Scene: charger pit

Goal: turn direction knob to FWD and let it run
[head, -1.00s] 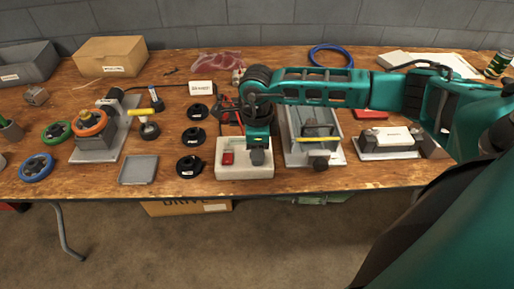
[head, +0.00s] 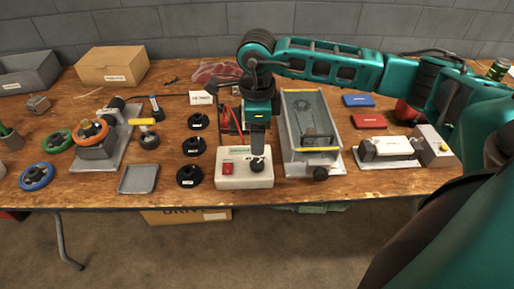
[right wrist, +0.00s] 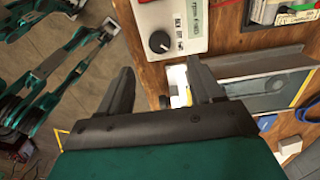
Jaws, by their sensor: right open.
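The white control box (head: 245,181) sits near the table's front edge in the head view, with a red rocker switch (head: 227,167) at its left. Its black direction knob (head: 258,165) is at the right of the top face. In the right wrist view the knob (right wrist: 159,41) shows beyond the fingertips, beside a small display with green text (right wrist: 196,15). The knob's pointer setting is too small to read. My right gripper (head: 257,148) is above the knob, pointing down; in the wrist view its fingers (right wrist: 161,68) are apart with nothing between them. My left gripper is out of view.
A grey tray fixture (head: 288,158) stands close to the right of the box. Several black round pieces (head: 190,176) stand to its left. Red and black leads (head: 228,122) lie behind it. A white block on a stand (head: 390,147) is farther right.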

